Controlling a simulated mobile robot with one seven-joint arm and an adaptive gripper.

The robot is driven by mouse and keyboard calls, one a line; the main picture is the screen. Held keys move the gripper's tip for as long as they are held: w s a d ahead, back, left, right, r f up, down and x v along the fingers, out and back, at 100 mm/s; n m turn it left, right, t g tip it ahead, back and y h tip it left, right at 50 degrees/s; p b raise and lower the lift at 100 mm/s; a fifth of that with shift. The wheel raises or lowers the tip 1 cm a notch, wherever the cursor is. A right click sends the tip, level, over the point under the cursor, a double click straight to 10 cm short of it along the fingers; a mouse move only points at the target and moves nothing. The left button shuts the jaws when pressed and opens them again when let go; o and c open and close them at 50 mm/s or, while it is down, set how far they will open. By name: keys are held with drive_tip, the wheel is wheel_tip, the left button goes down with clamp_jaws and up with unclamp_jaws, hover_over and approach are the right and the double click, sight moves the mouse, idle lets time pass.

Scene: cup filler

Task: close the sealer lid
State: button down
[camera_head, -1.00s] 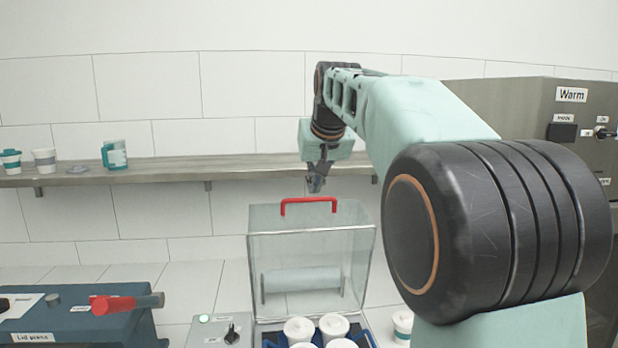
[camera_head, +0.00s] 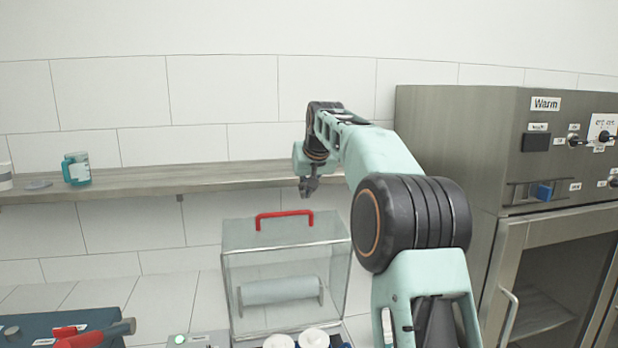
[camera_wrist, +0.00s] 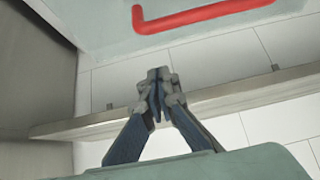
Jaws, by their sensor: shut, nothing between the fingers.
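The sealer lid (camera_head: 245,262) is a clear box-shaped cover with a red handle (camera_head: 284,215) on its top edge. It stands raised above the sealer base, and a pale roll (camera_head: 280,291) shows through it. White-lidded cups (camera_head: 314,338) stand in the base at the bottom of the head view. My gripper (camera_head: 309,188) is shut and empty, above and a little right of the red handle, apart from it. In the wrist view my gripper (camera_wrist: 158,76) is shut, pointing toward the shelf, with the red handle (camera_wrist: 195,17) across the top.
A steel warming cabinet (camera_head: 450,130) stands at the right. The blue lid press (camera_head: 60,322), with a red lever, is at the lower left.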

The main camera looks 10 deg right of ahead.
drive_tip(key=shift+f, duration=0.4)
drive_tip(key=shift+s+f+b, duration=0.25)
drive_tip(key=shift+s+b, duration=0.15)
drive_tip(key=shift+s, duration=0.85)
drive_tip(key=shift+s+f, duration=0.3)
drive_tip(key=shift+s, duration=0.15)
drive_tip(key=shift+s+f+b, duration=0.1)
drive_tip(key=shift+f+b, duration=0.05)
drive_tip(key=shift+b, duration=0.2)
